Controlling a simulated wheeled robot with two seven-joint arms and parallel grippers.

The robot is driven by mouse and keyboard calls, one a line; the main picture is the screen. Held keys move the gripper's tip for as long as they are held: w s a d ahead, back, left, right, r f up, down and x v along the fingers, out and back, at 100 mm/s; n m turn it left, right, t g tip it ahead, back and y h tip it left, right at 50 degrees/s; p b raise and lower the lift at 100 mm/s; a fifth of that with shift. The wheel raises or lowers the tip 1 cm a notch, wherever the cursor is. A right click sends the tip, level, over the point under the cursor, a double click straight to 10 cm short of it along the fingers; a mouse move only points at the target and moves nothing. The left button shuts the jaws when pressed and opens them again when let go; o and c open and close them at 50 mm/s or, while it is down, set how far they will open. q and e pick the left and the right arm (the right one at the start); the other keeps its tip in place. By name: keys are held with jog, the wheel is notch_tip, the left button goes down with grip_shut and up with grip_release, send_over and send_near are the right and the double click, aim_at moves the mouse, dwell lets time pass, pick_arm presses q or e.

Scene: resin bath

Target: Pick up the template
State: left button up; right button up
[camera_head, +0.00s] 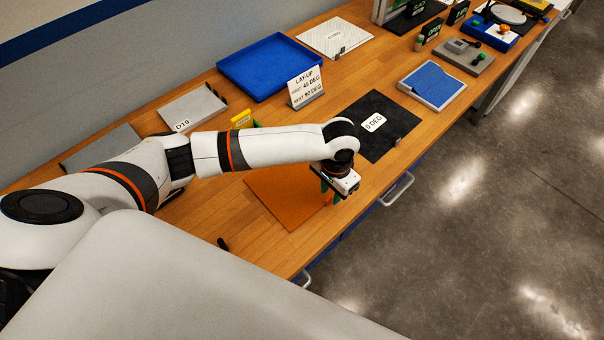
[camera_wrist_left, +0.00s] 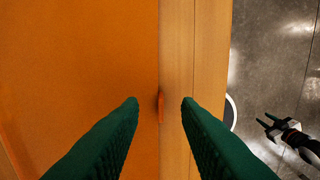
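A flat orange sheet, which I take to be the template (camera_head: 285,200), lies on the wooden bench below my left arm. It fills the left of the left wrist view (camera_wrist_left: 75,80). A small orange tab (camera_wrist_left: 161,107) stands at its right edge. My left gripper (camera_head: 331,196) points down over that edge, with part of it hidden by the wrist in the head view. Its green fingers are apart, one on each side of the tab in the left wrist view (camera_wrist_left: 161,104), with nothing gripped. My right gripper (camera_wrist_left: 267,123) shows small over the floor, its fingers apart and empty.
A black sheet labelled "0 DEG" (camera_head: 387,118) lies just beyond the gripper. A "LAY-UP" sign (camera_head: 305,88), a blue tray (camera_head: 240,65) and a blue-topped pad (camera_head: 432,84) stand farther along. Bench handles (camera_head: 397,189) stick out at the front edge.

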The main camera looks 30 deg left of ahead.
pick_arm(q)
jog(key=shift+f, duration=1.05)
grip_shut()
